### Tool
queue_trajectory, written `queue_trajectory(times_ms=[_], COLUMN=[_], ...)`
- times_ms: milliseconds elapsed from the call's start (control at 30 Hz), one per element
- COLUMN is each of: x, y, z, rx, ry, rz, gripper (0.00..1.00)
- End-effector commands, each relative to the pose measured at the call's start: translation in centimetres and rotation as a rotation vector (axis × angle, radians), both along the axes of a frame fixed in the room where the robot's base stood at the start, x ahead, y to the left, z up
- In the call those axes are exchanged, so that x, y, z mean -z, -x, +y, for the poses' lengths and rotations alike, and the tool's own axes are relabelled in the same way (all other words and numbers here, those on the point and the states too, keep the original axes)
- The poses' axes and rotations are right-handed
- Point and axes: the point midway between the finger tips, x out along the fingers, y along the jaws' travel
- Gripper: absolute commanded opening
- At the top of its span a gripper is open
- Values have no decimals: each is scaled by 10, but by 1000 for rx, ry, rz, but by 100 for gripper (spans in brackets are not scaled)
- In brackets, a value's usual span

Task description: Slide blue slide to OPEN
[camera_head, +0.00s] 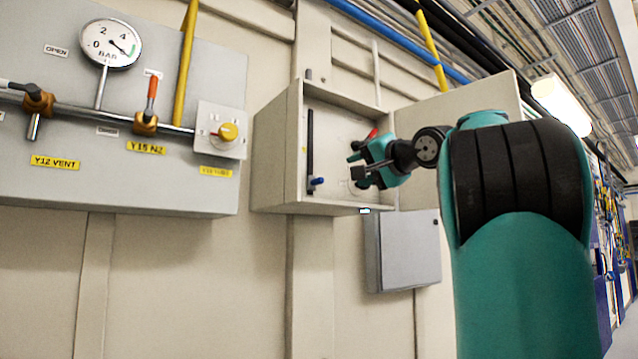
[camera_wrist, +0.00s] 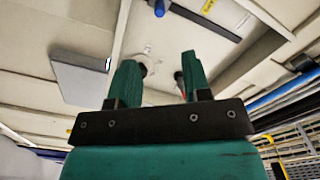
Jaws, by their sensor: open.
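The blue slide (camera_head: 318,182) is a small blue knob at the lower end of a black vertical rail (camera_head: 310,145) inside an open beige wall cabinet (camera_head: 274,155). In the wrist view the blue slide (camera_wrist: 159,8) sits at the top edge, at the end of the black rail (camera_wrist: 205,20). My gripper (camera_head: 355,168) is open and empty at the cabinet's right part. It is apart from the slide, to its right. Its two teal fingers (camera_wrist: 160,64) point toward the cabinet area in the wrist view. Any OPEN marking by the rail is not readable.
A red handle (camera_head: 372,133) is partly hidden behind my gripper. The cabinet's open door (camera_head: 455,105) stands to the right. A grey box (camera_head: 408,250) hangs below. A valve panel (camera_head: 110,190) with a gauge (camera_head: 111,44) is at the left.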

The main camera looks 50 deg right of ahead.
Motion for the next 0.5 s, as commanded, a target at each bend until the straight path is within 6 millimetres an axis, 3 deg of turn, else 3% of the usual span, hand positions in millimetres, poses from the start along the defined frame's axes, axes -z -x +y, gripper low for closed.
queue_trajectory(times_ms=[500], x=[-2], y=[-113], z=[-26], rx=[-4], ry=[-3], rz=[4], gripper=[44])
